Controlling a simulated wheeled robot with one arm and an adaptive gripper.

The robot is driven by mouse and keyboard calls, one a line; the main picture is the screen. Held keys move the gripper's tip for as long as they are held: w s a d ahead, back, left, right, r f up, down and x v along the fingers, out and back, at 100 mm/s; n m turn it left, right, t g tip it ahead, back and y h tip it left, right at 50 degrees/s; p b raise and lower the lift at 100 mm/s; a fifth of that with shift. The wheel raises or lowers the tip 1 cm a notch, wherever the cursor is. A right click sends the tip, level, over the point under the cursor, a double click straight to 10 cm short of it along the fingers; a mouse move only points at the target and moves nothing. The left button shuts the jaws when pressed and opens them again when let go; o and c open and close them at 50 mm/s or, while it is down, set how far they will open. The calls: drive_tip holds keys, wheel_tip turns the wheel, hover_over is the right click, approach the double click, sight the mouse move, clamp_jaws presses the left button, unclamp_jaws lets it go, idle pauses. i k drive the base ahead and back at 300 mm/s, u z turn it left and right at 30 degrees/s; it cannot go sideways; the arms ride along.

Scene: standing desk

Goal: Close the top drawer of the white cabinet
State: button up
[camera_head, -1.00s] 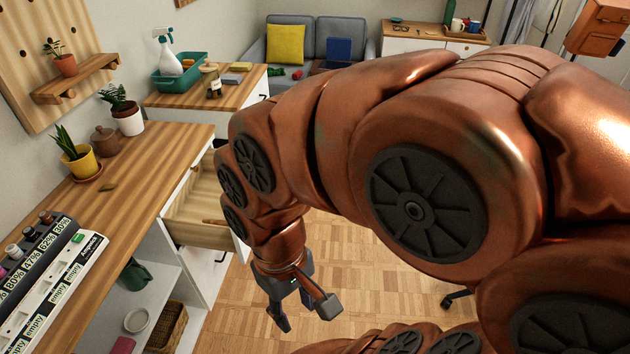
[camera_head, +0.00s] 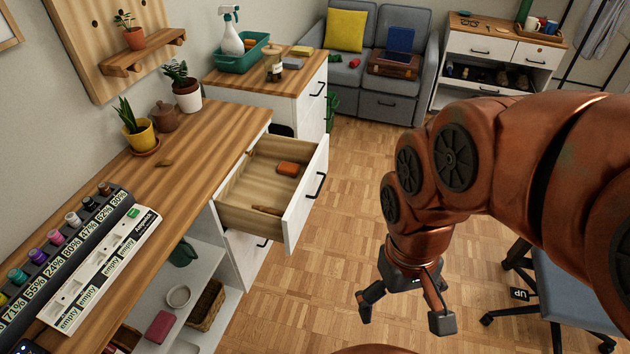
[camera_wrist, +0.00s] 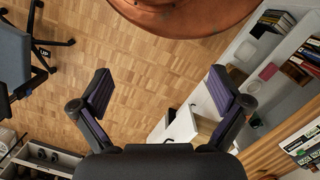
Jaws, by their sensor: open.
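The white cabinet (camera_head: 240,262) stands under the wooden desk top at the left. Its top drawer (camera_head: 306,198) is pulled out, with a white front, a dark handle (camera_head: 315,185) and a wooden inside. An orange object (camera_head: 288,169) and a brownish one (camera_head: 266,210) lie in it. My gripper (camera_head: 402,318) is open and empty, pointing down over the floor, to the right of the drawer and apart from it.
The desk top (camera_head: 190,170) holds plants, a paint rack (camera_head: 75,240) and a white labelled tray (camera_head: 100,268). A second cabinet (camera_head: 313,108) stands behind. A blue-grey chair (camera_head: 575,290) is at the right. The parquet floor between drawer and gripper is clear.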

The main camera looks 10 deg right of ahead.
sight(257, 180)
drive_tip(key=k, duration=1.25)
drive_tip(key=u, duration=0.9)
drive_tip(key=i, duration=1.35)
drive_tip(key=z, duration=0.55)
